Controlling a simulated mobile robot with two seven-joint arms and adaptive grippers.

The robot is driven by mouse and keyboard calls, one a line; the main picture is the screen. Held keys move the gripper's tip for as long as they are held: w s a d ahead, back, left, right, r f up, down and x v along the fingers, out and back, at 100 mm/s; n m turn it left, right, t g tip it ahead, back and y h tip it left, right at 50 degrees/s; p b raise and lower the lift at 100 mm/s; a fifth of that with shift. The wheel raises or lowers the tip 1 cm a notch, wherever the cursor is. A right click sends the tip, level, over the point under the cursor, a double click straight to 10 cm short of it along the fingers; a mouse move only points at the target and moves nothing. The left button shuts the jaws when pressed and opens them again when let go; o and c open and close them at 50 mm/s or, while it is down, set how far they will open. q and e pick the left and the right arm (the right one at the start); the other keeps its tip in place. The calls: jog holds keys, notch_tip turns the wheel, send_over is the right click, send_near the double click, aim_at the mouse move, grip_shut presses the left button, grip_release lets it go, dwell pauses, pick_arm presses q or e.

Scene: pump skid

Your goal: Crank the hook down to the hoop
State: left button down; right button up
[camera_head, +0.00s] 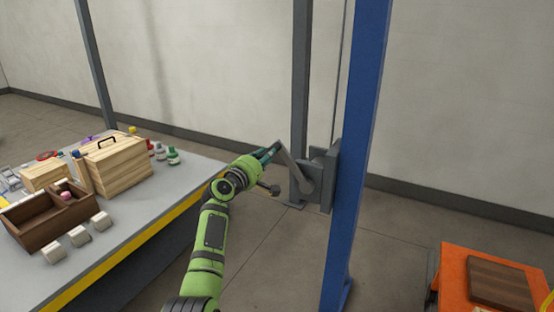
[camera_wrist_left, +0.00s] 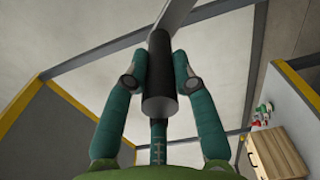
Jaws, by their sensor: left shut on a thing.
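A grey winch with a crank arm (camera_head: 291,165) is mounted on the blue post (camera_head: 357,150). My left gripper (camera_head: 268,156) is at the upper outer end of the crank arm. In the left wrist view the fingers of my left gripper (camera_wrist_left: 158,82) are closed around the black cylindrical crank handle (camera_wrist_left: 160,92), one on each side. The crank arm (camera_wrist_left: 174,14) runs up from the handle there. A thin cable (camera_head: 339,75) runs upward beside the post. The hook and the hoop are not seen in either view. My right gripper is not in view.
A grey table with a yellow edge (camera_head: 118,252) stands at the left, holding wooden boxes (camera_head: 118,165), a brown tray (camera_head: 35,232) and small items. An orange platform with a brown board (camera_head: 500,283) is at the lower right. The floor between is clear.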

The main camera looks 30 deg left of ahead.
pick_arm(q)
jog(key=a+f+n+b, duration=0.6)
jog(key=f+n, duration=0.1)
jog(key=f, duration=0.2)
notch_tip(320, 180, down, 12)
jog(key=d+n+b, duration=0.2)
jog(key=n+b, duration=0.1)
jog(key=n, duration=0.5)
jog(key=shift+d+r+n+b, duration=0.15)
jog(key=shift+n+b, duration=0.15)
jog(key=shift+n, duration=0.1)
jog(key=c, duration=1)
grip_release()
jog(key=shift+r, duration=0.1)
jog(key=shift+s+a, duration=0.2)
jog(key=shift+s, duration=5.8)
